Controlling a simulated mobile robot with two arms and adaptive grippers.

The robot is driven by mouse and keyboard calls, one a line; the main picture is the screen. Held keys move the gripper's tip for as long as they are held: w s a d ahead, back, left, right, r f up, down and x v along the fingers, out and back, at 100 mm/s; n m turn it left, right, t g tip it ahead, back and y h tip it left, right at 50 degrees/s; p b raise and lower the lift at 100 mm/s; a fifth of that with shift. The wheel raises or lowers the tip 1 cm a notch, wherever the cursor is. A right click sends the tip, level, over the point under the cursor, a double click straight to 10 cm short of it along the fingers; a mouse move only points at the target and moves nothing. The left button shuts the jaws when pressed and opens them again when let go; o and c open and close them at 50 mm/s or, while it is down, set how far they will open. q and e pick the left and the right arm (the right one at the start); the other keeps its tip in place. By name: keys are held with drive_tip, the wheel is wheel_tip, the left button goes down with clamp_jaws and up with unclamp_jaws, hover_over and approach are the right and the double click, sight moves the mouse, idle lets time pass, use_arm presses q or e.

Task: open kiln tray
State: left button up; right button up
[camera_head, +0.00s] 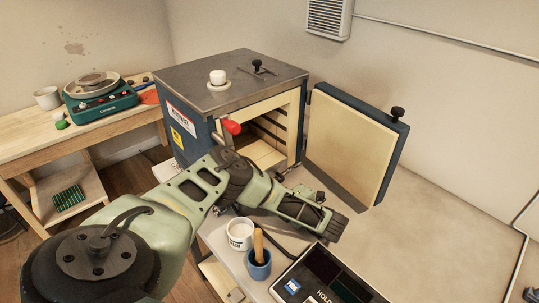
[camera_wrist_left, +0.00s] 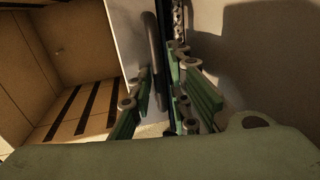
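The blue and grey kiln (camera_head: 235,85) stands on the table with its door (camera_head: 350,145) swung wide open to the right. A pale shelf or tray (camera_head: 262,153) shows inside its lower opening, partly hidden by my arm. My left gripper (camera_head: 318,220) is in front of the kiln, below the open door. My right gripper is out of view.
A dark control panel (camera_head: 325,275) is at the front. The table right of the door is clear. A side bench (camera_head: 100,130) holds a green scale.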

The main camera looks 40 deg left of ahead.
use_arm(q)
drive_tip(key=shift+a, duration=0.1)
drive_tip(key=shift+c, duration=0.5)
clamp_jaws()
